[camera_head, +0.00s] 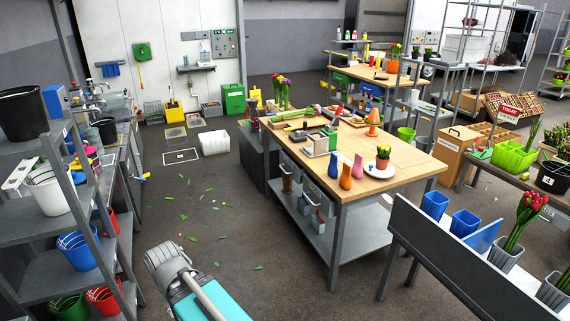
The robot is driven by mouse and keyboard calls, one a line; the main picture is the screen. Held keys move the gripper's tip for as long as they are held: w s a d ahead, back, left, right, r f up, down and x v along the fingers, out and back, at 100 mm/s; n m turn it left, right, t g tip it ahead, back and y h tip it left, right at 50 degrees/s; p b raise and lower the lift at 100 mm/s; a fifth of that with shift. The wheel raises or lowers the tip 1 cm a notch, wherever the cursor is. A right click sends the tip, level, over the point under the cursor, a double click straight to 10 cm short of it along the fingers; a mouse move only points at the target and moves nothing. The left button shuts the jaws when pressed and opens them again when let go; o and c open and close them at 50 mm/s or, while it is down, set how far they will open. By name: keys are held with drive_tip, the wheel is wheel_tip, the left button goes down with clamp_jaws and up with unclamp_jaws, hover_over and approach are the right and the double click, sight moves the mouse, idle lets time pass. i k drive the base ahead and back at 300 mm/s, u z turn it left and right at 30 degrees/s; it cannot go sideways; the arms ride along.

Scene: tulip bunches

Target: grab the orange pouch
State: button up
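The orange pouch (345,176) stands upright near the front edge of the wooden table (412,165). It is between a blue pouch (333,165) on its left and a pink-purple pouch (357,166) on its right, set close to both. A grey and teal part of my arm shows at the bottom left of centre, well away from the table. My gripper's fingers are not seen in this view.
Right of the pouches is a white plate (368,171) with a potted flower (383,157). An orange cone (374,122) stands farther back. Shelves of buckets (50,190) line the left; a grey bench (460,262) is front right. Leaf-strewn floor (230,215) left of the table is open.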

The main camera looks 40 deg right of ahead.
sight(344, 183)
drive_tip(key=z, duration=0.25)
drive_tip(key=i, duration=0.8)
drive_tip(key=z, duration=0.7)
drive_tip(key=i, duration=0.85)
drive_tip(key=z, duration=0.4)
drive_tip(key=k, duration=0.9)
drive_tip(key=z, duration=0.1)
drive_tip(key=i, duration=0.45)
drive_tip(key=z, duration=0.05)
